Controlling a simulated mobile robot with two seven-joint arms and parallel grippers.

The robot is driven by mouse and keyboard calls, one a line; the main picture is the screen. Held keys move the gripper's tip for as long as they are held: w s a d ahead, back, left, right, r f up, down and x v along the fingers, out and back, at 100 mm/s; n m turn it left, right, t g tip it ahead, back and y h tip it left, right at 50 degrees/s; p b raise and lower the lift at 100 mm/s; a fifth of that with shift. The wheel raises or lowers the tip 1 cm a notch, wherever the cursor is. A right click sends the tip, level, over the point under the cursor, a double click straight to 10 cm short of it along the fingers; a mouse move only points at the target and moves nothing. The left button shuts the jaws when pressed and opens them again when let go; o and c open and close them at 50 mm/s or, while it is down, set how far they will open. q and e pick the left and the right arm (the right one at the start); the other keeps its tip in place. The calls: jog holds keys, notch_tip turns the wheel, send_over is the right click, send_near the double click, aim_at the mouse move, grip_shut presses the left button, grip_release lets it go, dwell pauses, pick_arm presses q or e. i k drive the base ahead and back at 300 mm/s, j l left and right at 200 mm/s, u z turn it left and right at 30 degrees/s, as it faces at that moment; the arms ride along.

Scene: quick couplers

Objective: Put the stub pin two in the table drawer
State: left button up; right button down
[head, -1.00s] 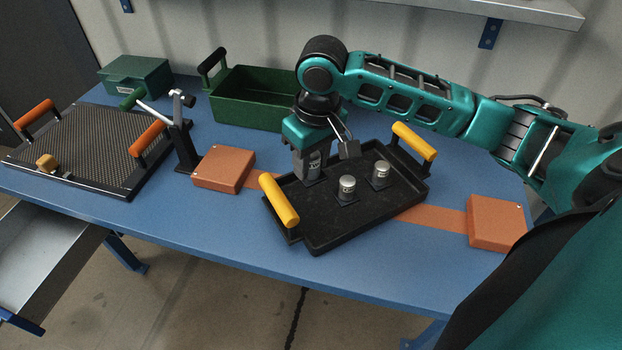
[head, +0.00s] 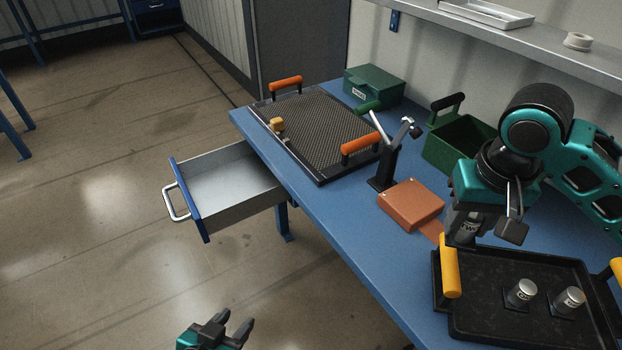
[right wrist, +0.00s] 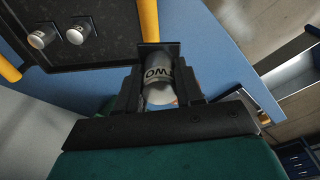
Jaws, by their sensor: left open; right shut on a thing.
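Stub pin two (head: 466,226), a grey metal cylinder with partly visible dark lettering, is held in my right gripper (head: 464,236). In the right wrist view the pin (right wrist: 158,78) sits between both fingers, its lettering upside down, with a dark square plate at its far end. The gripper is near the black tray's (head: 490,333) back left corner, by a yellow handle. The table drawer (head: 187,200) stands pulled out at the left, blue-fronted with a silver handle; its visible inside looks empty. My left gripper (head: 232,324) is open and empty at the bottom edge, over the floor.
Two other pins (head: 521,293) (head: 568,300) stand in the tray. An orange block (head: 411,204), a black stand with a lever (head: 384,170), a mesh tray with orange handles (head: 318,128) and green boxes (head: 373,88) are on the blue table. The floor before the drawer is clear.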

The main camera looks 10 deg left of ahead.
aim_at(231, 183)
jog(key=u, duration=1.05)
jog(key=i+u, duration=0.2)
jog(key=u, duration=0.15)
jog(key=i+l+u, duration=0.15)
jog(key=u, duration=0.2)
jog(key=i+l, duration=0.55)
jog(key=i, duration=0.2)
